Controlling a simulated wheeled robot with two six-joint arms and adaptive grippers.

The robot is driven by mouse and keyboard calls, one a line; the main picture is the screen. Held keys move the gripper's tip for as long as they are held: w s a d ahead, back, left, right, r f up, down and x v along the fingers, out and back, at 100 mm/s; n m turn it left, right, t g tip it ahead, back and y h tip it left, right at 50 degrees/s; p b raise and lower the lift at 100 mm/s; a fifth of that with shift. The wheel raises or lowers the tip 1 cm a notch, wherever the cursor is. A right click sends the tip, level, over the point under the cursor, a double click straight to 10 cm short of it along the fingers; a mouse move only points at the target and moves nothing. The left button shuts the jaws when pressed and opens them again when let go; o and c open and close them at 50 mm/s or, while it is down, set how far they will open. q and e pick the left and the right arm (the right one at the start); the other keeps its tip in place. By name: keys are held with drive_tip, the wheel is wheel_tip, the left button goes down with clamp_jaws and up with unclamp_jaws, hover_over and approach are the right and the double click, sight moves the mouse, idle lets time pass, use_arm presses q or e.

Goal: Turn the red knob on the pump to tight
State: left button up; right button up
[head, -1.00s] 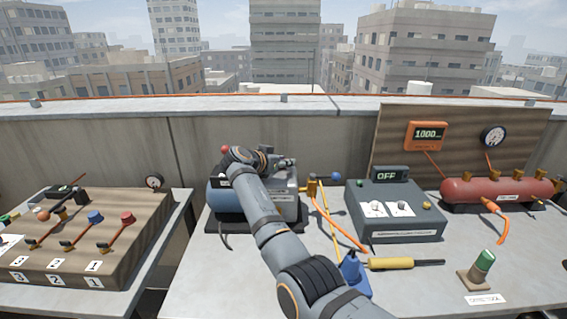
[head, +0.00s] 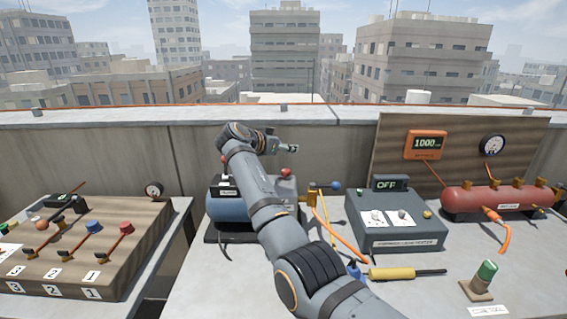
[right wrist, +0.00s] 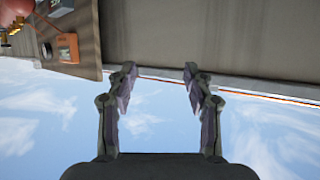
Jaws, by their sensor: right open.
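The pump (head: 229,207), with a blue tank and grey body, stands on the left part of the middle table, partly hidden behind my right arm. A red knob (head: 286,172) shows at its upper right. Another small red piece (head: 223,159) shows at its upper left, beside my arm. My right gripper (head: 293,149) is above the right red knob and apart from it in the picture. In the right wrist view the right gripper (right wrist: 160,75) is open and empty, with wall and sky beyond its fingers. My left gripper is not in view.
A grey tester box (head: 395,218) reading OFF stands right of the pump. Orange hoses, a yellow-handled screwdriver (head: 392,273) and a green-topped piece (head: 486,272) are nearby. A red tank (head: 480,199) stands right. A wooden valve board (head: 60,255) is on the left table.

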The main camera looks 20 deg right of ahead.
drive_tip(key=shift+r, duration=0.75)
drive_tip(key=w+d+f+n+y+p, duration=0.25)
drive_tip(key=d+f+n+y, duration=0.2)
drive_tip(key=d+f, duration=0.3)
drive_tip(key=n+t+y+b, duration=0.2)
drive_tip(key=n+y, duration=1.2)
drive_tip(key=y, duration=0.1)
approach(287, 170)
drive_tip(key=shift+m+h, duration=0.25)
drive_tip(key=shift+h, duration=0.1)
drive_tip(key=p+x, duration=0.2)
drive_tip(key=x, duration=0.6)
drive_tip(key=shift+w+a, duration=0.15)
drive_tip(key=shift+a, duration=0.25)
